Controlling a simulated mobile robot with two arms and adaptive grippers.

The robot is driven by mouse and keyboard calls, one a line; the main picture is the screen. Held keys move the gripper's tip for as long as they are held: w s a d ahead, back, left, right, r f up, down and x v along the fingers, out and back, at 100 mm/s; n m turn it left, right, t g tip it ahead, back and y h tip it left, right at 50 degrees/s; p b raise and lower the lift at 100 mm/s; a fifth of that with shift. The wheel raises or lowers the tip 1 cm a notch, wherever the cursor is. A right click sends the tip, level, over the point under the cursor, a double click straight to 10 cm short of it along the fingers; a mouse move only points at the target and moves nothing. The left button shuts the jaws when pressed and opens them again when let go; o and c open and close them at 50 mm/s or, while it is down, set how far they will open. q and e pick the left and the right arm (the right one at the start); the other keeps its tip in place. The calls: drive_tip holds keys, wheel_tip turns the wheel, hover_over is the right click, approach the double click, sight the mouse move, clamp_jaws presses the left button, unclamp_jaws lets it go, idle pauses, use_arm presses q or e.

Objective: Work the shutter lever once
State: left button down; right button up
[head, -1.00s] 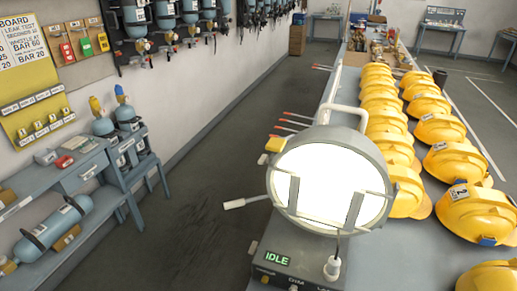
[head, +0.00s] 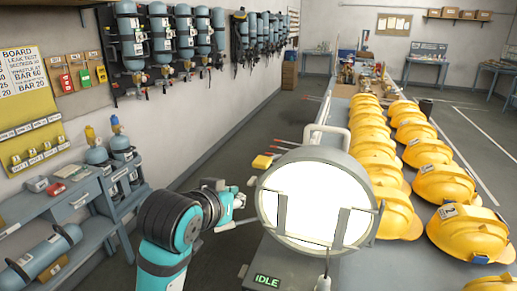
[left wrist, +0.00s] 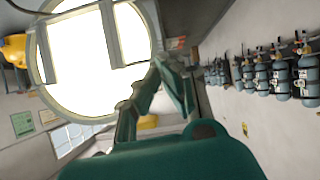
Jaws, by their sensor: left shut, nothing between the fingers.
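A big round signal lamp (head: 315,200) with a bright white face stands on the bench, and it fills the upper left of the left wrist view (left wrist: 85,60). The shutter lever (head: 240,222) sticks out from the lamp's left side; its outer end is partly hidden by my arm. My left gripper (head: 238,200) is beside the lamp's left edge, just above the lever, shut and empty. In the left wrist view its fingers (left wrist: 165,70) are close to the lamp's rim; contact cannot be told. A green IDLE display (head: 267,281) shows below the lamp. My right gripper is not in view.
Rows of yellow helmets (head: 380,175) fill the bench right of the lamp. A yellow block (head: 262,162) and red-tipped rods lie behind it. A blue-grey shelf (head: 85,205) and wall-hung breathing sets (head: 160,40) are at left. The aisle floor is free.

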use_arm(q)
drive_tip(key=s+d+r+t, duration=0.1)
drive_tip(key=s+r, duration=0.1)
drive_tip(key=r, duration=0.6)
drive_tip(key=s+d+r+m+t+h, duration=0.1)
drive_tip(key=s+r, duration=0.2)
drive_tip(key=r, duration=0.5)
drive_tip(key=shift+s+d, duration=0.2)
drive_tip(key=shift+s, duration=0.15)
drive_tip(key=shift+w, duration=0.1)
drive_tip(key=p, duration=0.4)
hover_over(262, 164)
wheel_tip(262, 164, down, 2)
wheel_tip(262, 164, down, 3)
drive_tip(key=shift+w+f+p, duration=0.1)
drive_tip(key=shift+f+p, duration=0.1)
drive_tip(key=shift+p, duration=0.55)
drive_tip(key=shift+a+f, duration=0.1)
drive_tip(key=shift+f, duration=0.45)
drive_tip(key=shift+f, duration=0.1)
